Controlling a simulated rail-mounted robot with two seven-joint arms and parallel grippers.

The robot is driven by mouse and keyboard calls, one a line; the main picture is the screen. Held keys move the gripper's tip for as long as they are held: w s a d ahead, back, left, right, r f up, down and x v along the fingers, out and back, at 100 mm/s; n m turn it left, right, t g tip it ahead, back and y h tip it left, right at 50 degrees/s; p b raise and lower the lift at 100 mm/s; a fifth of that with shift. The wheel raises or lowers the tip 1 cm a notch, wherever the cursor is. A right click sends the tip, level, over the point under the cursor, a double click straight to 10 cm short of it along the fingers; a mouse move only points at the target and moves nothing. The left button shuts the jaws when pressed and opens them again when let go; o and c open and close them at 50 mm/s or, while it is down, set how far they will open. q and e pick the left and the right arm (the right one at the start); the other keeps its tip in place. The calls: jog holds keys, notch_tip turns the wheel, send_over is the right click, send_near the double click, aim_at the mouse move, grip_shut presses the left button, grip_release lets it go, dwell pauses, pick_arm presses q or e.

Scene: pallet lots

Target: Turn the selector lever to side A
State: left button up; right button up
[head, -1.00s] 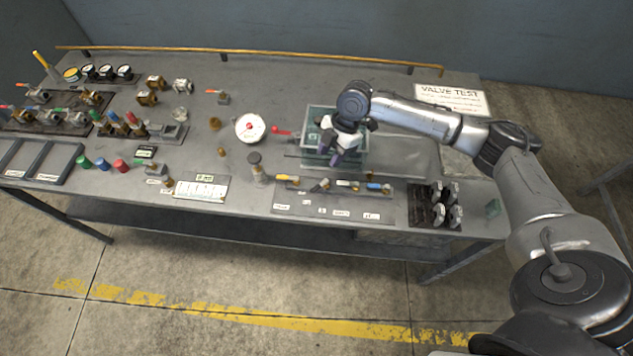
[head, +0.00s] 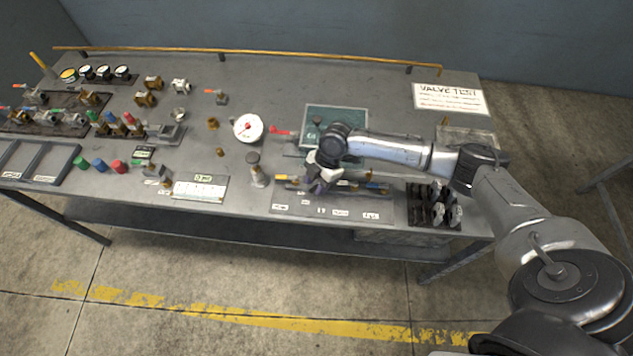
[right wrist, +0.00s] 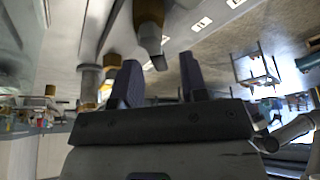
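My right gripper (head: 318,188) is low over the front panel (head: 335,212), among its short handles and white labels. In the right wrist view its two dark fingers (right wrist: 158,85) stand apart, with nothing visibly clamped between them. A tan piece with a dark tip (right wrist: 150,22) shows just beyond the fingers. On the panel, a blue-ended handle (head: 372,186) lies right of the gripper. A red lever (head: 280,132) sticks out left of a green plate (head: 345,117). No side A mark is readable, and I cannot tell which handle is the selector lever. My left gripper is not in view.
A knobbed post (head: 256,172) stands left of the gripper, and a round white dial (head: 248,128) behind it. A rack of dark-and-grey valves (head: 435,205) stands to the right. A brass rail (head: 250,55) runs along the table's back. The bench (head: 300,80) is clear at the back middle.

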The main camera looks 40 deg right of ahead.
jog(key=c, duration=0.4)
grip_shut()
jog(key=shift+r, duration=0.1)
jog(key=shift+w+r+m+p, duration=0.2)
jog(key=shift+m+p, duration=0.5)
jog(key=shift+p, duration=0.3)
jog(key=m+t+p, duration=0.1)
jog(key=m+p, duration=0.1)
jog(key=w+m+t+p, duration=0.1)
jog(key=m+p, duration=0.1)
jog(key=shift+d+h+p, duration=0.15)
jog(key=shift+h+p, duration=0.15)
jog(key=shift+p, duration=0.1)
jog(key=m+p, duration=0.2)
jog(key=shift+w+d+t+h+p, duration=0.25)
jog(key=shift+w+t+h+p, duration=0.05)
jog(key=shift+t, duration=0.1)
jog(key=shift+w+d+f+m+p, duration=0.1)
jog(key=shift+w+f+m+p, duration=0.05)
jog(key=shift+m+p, duration=0.55)
